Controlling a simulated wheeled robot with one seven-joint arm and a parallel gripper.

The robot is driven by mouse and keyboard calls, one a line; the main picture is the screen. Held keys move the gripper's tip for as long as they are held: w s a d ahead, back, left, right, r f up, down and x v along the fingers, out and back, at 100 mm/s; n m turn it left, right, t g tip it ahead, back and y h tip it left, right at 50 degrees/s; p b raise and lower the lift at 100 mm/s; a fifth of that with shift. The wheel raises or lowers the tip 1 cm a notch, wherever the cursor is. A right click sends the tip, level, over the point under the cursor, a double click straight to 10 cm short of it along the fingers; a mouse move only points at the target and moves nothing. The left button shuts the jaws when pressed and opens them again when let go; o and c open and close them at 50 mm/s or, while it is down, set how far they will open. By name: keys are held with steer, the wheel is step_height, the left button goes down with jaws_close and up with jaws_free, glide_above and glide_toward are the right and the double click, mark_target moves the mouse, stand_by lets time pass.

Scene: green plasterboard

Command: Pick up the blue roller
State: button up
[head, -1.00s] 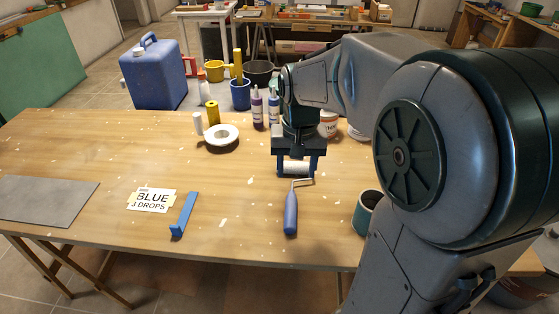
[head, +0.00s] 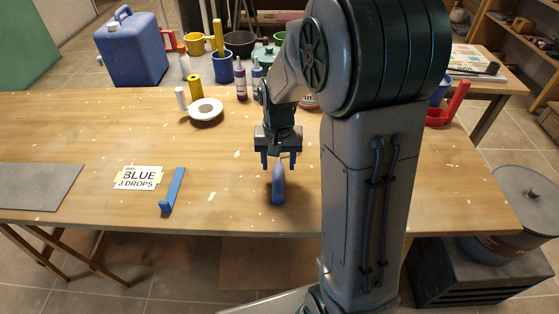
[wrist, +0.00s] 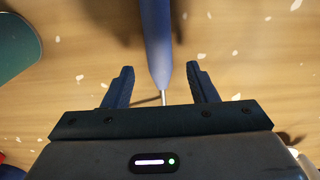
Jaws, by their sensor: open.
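The blue roller (head: 278,188) lies on the wooden table, its handle pointing toward the front edge. In the wrist view, its blue handle (wrist: 157,38) and thin metal rod run between the fingers. My gripper (head: 279,164) is open above the rod end of the handle, one finger on each side. It also shows in the wrist view (wrist: 161,75), with gaps between the handle and both fingers. The white roller head is hidden behind or under my gripper. I cannot tell whether the fingertips touch the table.
A blue scraper-like strip (head: 173,191) and a "BLUE 3 DROPS" card (head: 139,178) lie to the left. The table front between strip and roller is clear.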

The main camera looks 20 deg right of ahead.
mark_target(278, 172)
step_height(278, 172, down, 4)
steer(key=shift+s+r, duration=0.1)
steer(key=shift+s, duration=0.05)
jaws_close()
steer(key=shift+r, duration=0.1)
